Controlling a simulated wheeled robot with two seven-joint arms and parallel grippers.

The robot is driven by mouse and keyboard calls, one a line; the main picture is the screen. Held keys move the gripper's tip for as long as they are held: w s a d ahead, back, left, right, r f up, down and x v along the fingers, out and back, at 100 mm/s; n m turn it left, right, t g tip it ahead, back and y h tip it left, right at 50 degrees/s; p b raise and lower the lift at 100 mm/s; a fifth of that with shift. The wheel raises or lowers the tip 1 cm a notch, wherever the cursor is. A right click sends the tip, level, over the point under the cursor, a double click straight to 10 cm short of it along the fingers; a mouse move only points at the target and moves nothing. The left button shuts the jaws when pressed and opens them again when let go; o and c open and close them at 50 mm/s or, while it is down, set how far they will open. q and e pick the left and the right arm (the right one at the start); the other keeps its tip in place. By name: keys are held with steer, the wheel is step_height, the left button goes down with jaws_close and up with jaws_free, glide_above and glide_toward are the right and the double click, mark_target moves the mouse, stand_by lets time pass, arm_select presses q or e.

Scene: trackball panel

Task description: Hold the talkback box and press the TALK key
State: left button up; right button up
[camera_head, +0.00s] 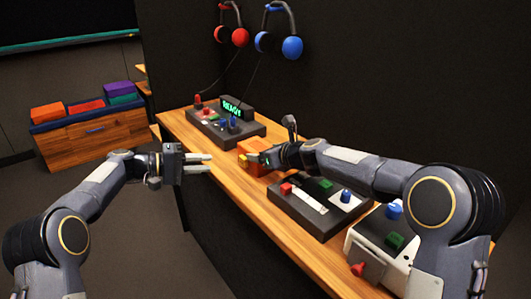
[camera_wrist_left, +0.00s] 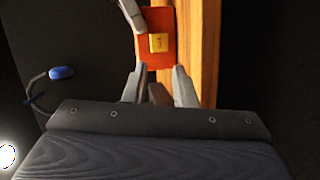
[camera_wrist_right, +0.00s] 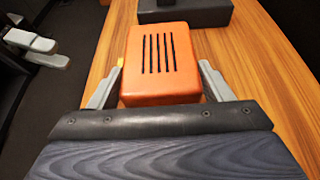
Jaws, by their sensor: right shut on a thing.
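The talkback box (camera_head: 256,147) is orange and stands on the wooden counter; its slotted top shows in the right wrist view (camera_wrist_right: 158,62). Its yellow TALK key (camera_head: 243,159) is on the side facing my left gripper; it also shows in the left wrist view (camera_wrist_left: 158,43). My right gripper (camera_head: 263,157) is shut on the box, with one finger on each side in the right wrist view. My left gripper (camera_head: 206,163) is open and empty, left of the box and apart from it, its fingers pointing toward the key.
A dark console with a READY display (camera_head: 232,108) stands behind the box. A dark panel with a slider (camera_head: 318,206) and a white box (camera_head: 382,243) stand nearer me, under my right arm. Headphones (camera_head: 278,40) hang on the wall.

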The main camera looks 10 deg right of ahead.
arm_select(q)
jaws_close()
stand_by(1.4)
